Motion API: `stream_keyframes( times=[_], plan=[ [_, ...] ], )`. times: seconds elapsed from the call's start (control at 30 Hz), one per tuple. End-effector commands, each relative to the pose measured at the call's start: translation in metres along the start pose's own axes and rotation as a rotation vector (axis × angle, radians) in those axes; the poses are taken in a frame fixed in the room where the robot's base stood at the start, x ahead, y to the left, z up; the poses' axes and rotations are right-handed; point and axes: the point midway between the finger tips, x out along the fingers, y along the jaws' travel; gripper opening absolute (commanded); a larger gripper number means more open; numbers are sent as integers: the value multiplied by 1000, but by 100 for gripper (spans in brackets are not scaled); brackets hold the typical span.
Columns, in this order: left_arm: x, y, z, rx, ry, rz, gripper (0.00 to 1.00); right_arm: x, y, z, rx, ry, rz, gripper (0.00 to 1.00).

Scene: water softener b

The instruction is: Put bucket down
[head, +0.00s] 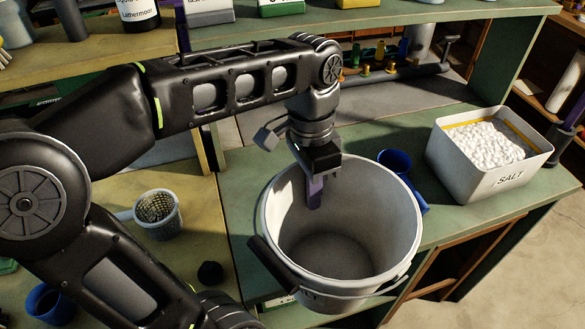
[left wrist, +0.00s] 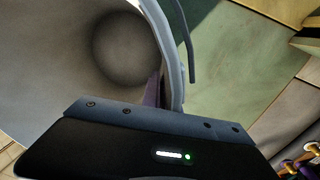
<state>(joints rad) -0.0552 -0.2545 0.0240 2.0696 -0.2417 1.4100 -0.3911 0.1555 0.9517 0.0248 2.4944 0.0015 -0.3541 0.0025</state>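The large white bucket (head: 385,215) is upright and open at the top, over the front part of the green bench; I cannot tell whether its base touches the bench. Its inside looks empty, and its wire handle (head: 350,292) with a dark grip hangs at the front. My left gripper (head: 308,190) is at the bucket's back rim, with one purple finger inside the wall and the other hidden behind it. In the left wrist view, the bucket's rim (left wrist: 166,45) runs down between the fingers, which look closed on it. My right gripper is not seen.
A white salt box (head: 488,148) stands on the bench at right. A blue cup (head: 396,163) is close beside the bucket. A mesh-like cup (head: 158,213), a dark round lump (head: 210,274) and another blue cup (head: 48,304) are at left. A green shelf (head: 400,14) spans the back.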

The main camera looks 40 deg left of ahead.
Motion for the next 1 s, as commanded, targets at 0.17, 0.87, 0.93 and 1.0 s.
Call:
stream_keyframes(
  times=[0.17, 0.87, 0.93, 1.0],
  plan=[
    [-6, -48, -4, -6, -1, 2, 0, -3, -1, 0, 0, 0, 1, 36],
    [-16, -138, -11, 0, 0, 1, 0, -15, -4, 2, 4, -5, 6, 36],
    [-17, -139, -11, 0, 0, 1, 0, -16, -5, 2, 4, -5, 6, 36],
    [-18, -142, -11, -1, 0, 1, 0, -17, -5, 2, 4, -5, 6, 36]
  ],
)
